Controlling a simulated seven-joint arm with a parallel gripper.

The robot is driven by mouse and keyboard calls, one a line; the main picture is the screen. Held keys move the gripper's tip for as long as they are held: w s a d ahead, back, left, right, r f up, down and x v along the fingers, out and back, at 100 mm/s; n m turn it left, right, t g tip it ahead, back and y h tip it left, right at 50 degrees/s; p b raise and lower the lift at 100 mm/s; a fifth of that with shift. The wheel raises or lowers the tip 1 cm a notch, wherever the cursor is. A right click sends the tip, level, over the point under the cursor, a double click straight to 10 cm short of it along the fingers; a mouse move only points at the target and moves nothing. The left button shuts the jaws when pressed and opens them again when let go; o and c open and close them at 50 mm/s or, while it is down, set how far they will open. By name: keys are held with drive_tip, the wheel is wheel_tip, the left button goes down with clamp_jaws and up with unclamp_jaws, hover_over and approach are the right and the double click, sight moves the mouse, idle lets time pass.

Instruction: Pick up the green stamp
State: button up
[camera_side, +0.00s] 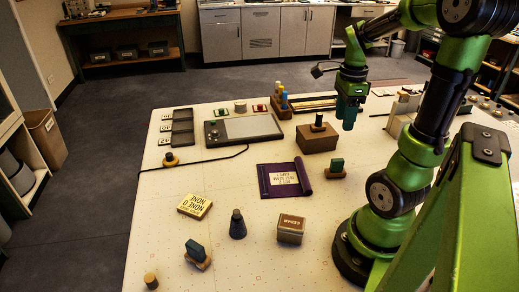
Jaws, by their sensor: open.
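A small green block-shaped stamp (337,164) sits on a wooden base on the white table, right of a purple cloth with a printed white label. My gripper (348,122) hangs above the table, farther back and a little to the right of that stamp, apart from it. Its fingers point down and hold nothing that I can see; it is open. A similar dark blue-green stamp (195,250) on a wooden base stands at the front left. A dark-handled stamp (318,121) stands on a brown box (316,140) just left of my gripper.
The purple cloth (264,190) lies mid-table. Nearer the front are a yellow sign block (195,205), a dark cone-shaped piece (237,226) and a labelled wooden box (291,228). A grey pad (243,129) and dark trays (182,127) lie farther back.

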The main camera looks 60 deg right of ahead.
approach(338, 159)
drive_tip(key=f, duration=0.5)
drive_tip(key=shift+w+a+f, duration=0.2)
drive_tip(key=shift+a+f, duration=0.05)
drive_tip(key=shift+a, duration=0.05)
drive_tip(key=shift+s+d+f, duration=0.1)
drive_tip(key=shift+s+f, duration=0.05)
drive_tip(key=shift+f, duration=1.2)
drive_tip(key=shift+s+d+f, duration=0.1)
drive_tip(key=shift+f, duration=1.2)
drive_tip(key=shift+c, duration=0.5)
clamp_jaws()
